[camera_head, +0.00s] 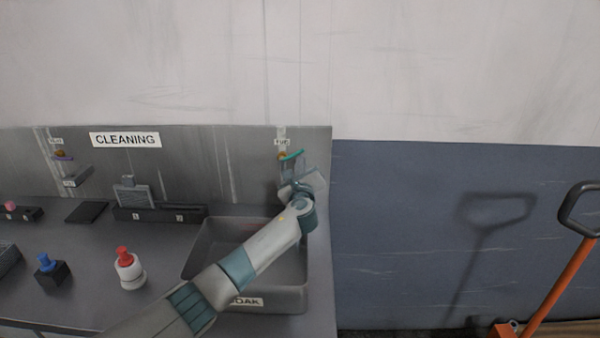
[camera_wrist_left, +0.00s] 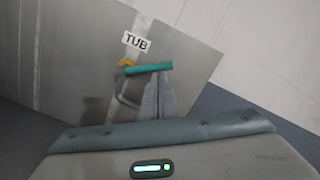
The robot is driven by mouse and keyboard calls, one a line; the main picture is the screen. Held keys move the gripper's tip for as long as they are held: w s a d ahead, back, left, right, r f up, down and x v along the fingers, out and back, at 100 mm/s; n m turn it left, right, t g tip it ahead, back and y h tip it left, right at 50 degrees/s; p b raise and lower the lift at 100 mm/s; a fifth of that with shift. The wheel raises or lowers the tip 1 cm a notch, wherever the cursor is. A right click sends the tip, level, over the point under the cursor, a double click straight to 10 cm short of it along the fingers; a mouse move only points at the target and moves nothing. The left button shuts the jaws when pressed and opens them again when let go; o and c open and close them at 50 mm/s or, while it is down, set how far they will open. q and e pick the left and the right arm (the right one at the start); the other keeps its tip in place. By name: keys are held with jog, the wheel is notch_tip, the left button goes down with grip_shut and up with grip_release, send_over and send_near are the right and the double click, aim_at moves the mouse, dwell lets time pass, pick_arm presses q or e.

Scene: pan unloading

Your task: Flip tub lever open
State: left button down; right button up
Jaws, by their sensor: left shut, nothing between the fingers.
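The tub lever (camera_head: 293,155) is a teal bar with an orange-yellow pivot on the back panel, under a label. In the left wrist view the lever (camera_wrist_left: 150,69) lies nearly level, its pivot at the left, just below the label TUB. My left gripper (camera_head: 294,168) is shut and empty, right at the lever. In the left wrist view its fingers (camera_wrist_left: 161,82) reach up to the lever's underside near the free end; I cannot tell if they touch. A grey bent piece (camera_wrist_left: 124,90) hangs below the pivot. My right gripper is not in view.
My left arm crosses a grey basin (camera_head: 208,232), covering part of its front label. A red-topped white bottle (camera_head: 130,270) and a blue-topped black block (camera_head: 52,270) stand left on the counter. A second tap with a purple lever (camera_head: 63,157) is far left.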

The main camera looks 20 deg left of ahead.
pick_arm(q)
jog(key=r+n, duration=0.1)
jog(key=n, duration=0.1)
jog(key=a+r+n+b, duration=0.1)
jog(key=n, duration=0.1)
jog(key=shift+n, duration=0.3)
jog(key=a+r+n, duration=0.1)
jog(key=n, duration=0.1)
jog(key=a+r+n, duration=0.1)
jog(key=n, duration=0.2)
jog(key=s+a+n+b, duration=0.1)
jog(key=n, duration=0.1)
jog(key=shift+a+r+n+g, duration=0.15)
jog(key=shift+r+n+g, duration=0.25)
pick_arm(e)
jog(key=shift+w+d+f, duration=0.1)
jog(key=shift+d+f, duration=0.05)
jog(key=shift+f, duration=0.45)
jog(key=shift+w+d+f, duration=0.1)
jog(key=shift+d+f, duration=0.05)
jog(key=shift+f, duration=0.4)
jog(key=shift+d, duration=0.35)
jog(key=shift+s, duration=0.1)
